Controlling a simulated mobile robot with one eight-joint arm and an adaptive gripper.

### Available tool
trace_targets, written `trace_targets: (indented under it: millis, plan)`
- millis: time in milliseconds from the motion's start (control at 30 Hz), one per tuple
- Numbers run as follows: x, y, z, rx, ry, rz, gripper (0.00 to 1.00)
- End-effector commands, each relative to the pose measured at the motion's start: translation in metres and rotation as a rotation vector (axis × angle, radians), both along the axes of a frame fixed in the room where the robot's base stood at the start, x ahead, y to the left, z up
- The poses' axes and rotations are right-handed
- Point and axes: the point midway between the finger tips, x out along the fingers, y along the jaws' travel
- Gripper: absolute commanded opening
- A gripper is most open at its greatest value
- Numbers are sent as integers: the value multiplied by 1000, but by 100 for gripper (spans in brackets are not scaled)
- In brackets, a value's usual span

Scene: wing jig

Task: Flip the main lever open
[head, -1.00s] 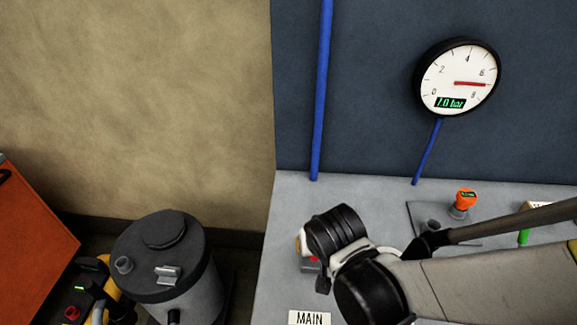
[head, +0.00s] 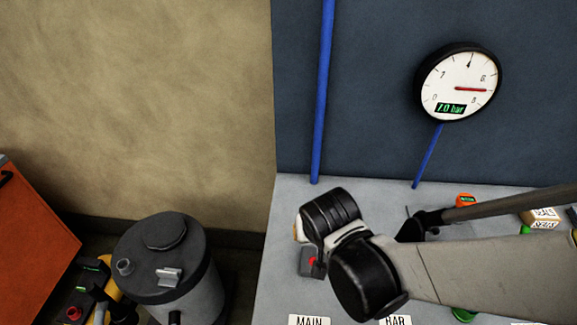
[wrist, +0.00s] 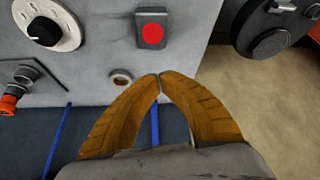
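A small grey block with a round red part (wrist: 152,35) shows in the wrist view, beyond my fingertips. It also shows in the head view, a grey block with red (head: 309,262) behind the MAIN label (head: 309,321). It looks like the main lever's unit, but I cannot make out the lever's shape or position. My gripper (wrist: 160,76) has its two yellow-brown fingers together at the tips, with nothing between them. The tips appear apart from the block. In the head view my wrist hides most of the fingers.
A pale ring-shaped port (wrist: 121,78) lies beside my fingertips. A white dial with a black knob (wrist: 44,29) and an orange-ended valve (wrist: 10,100) stand further left. A gauge (head: 458,82) reads 7.0 bar on the blue panel. A grey tank (head: 165,265) stands left of the bench.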

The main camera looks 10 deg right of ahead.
Motion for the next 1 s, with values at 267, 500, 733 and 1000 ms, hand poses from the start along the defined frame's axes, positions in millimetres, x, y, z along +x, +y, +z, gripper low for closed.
trace_targets:
  millis: [267,500,733,1000]
  plan:
    - [-44,10,42,-1,-1,4,0]
    - [-61,14,54,0,0,1,0]
    - [-62,14,54,0,0,0,0]
    - [-62,14,54,0,-1,0,0]
